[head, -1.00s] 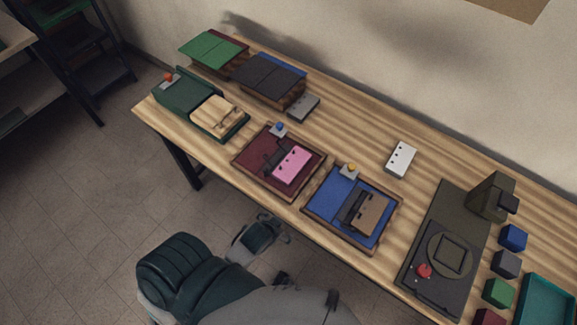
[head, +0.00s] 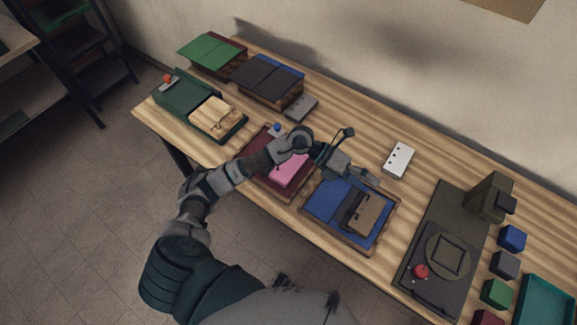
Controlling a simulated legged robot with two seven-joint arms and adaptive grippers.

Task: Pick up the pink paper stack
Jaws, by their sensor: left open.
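The pink paper stack (head: 289,171) lies on the dark red tray (head: 247,165) near the front edge of the table, in the head view. My left forearm and wrist cross above it and hide its upper part and part of the tray. My left gripper (head: 362,157) is open and empty. It hangs over the table to the right of the pink stack, above the back edge of the blue tray (head: 325,200). It does not appear to touch the stack. My right gripper is not in view.
A brown stack (head: 370,214) lies on the blue tray. A white block (head: 398,160) stands right of my gripper. A green tray with a tan stack (head: 215,117) is at the left. A dark press (head: 445,250) and small coloured blocks are at the right.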

